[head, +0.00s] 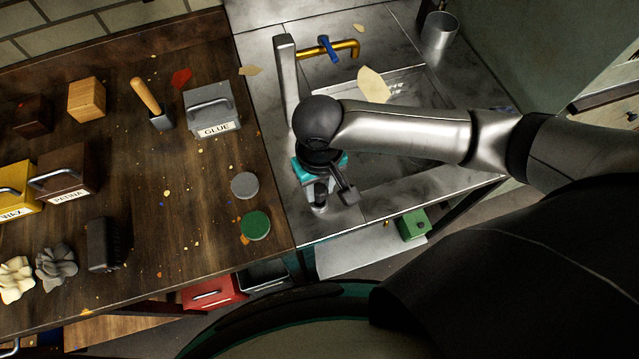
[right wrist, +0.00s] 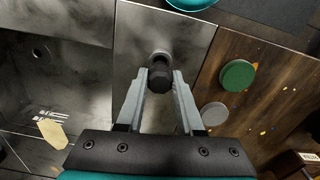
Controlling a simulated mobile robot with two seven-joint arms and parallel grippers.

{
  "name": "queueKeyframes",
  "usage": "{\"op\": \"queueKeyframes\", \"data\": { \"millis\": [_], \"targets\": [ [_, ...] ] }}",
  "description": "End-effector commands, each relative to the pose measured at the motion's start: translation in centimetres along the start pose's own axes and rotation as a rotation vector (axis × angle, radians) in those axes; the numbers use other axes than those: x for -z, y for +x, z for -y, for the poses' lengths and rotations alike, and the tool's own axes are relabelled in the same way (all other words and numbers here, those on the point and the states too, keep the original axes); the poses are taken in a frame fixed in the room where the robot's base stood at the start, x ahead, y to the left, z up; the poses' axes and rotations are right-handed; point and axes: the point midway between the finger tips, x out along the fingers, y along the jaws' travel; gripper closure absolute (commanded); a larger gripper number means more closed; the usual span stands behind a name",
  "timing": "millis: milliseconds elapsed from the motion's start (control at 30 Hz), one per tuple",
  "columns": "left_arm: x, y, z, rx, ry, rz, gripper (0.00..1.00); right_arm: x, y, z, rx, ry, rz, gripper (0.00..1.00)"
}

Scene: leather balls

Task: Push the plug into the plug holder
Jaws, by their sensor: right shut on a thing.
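My right gripper (right wrist: 160,76) is shut on a dark, ribbed plug (right wrist: 160,86), held between its two grey fingertips. Just beyond the plug in the right wrist view is the round metal plug holder (right wrist: 160,56) on the steel counter. The plug overlaps the holder there, so I cannot tell whether the two touch. In the head view my right gripper (head: 318,186) points down at the counter strip between the wooden bench and the sink, and a small metal cylinder shows below it. The plug is not clear there. My left gripper is not in view.
A tall steel post (head: 287,70) and brass tap (head: 330,49) stand behind my gripper. The sink (head: 400,95) lies right.

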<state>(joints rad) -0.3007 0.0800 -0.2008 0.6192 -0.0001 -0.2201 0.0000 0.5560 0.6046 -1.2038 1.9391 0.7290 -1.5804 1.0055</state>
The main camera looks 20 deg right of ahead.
Motion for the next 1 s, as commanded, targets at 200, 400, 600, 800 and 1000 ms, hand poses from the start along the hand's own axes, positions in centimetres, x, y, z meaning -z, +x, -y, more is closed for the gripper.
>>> {"op": "queueKeyframes", "data": {
  "millis": [200, 400, 600, 800, 1000],
  "targets": [
    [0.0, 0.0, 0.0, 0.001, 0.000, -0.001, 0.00, 0.0, 0.4, 0.0, 0.000, 0.000, 0.000, 1.00],
    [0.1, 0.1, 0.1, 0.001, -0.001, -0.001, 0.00, 0.0, 0.8, 0.0, 0.001, 0.000, 0.000, 1.00],
    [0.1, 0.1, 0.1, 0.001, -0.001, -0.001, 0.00, 0.0, 1.1, 0.1, 0.001, 0.000, 0.000, 1.00],
    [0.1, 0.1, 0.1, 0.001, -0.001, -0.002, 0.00, 0.0, 1.4, 0.0, 0.001, 0.000, 0.000, 1.00],
    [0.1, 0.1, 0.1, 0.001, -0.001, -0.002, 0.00, 0.0, 1.4, 0.0, 0.001, 0.000, 0.000, 1.00]
  ]
}}
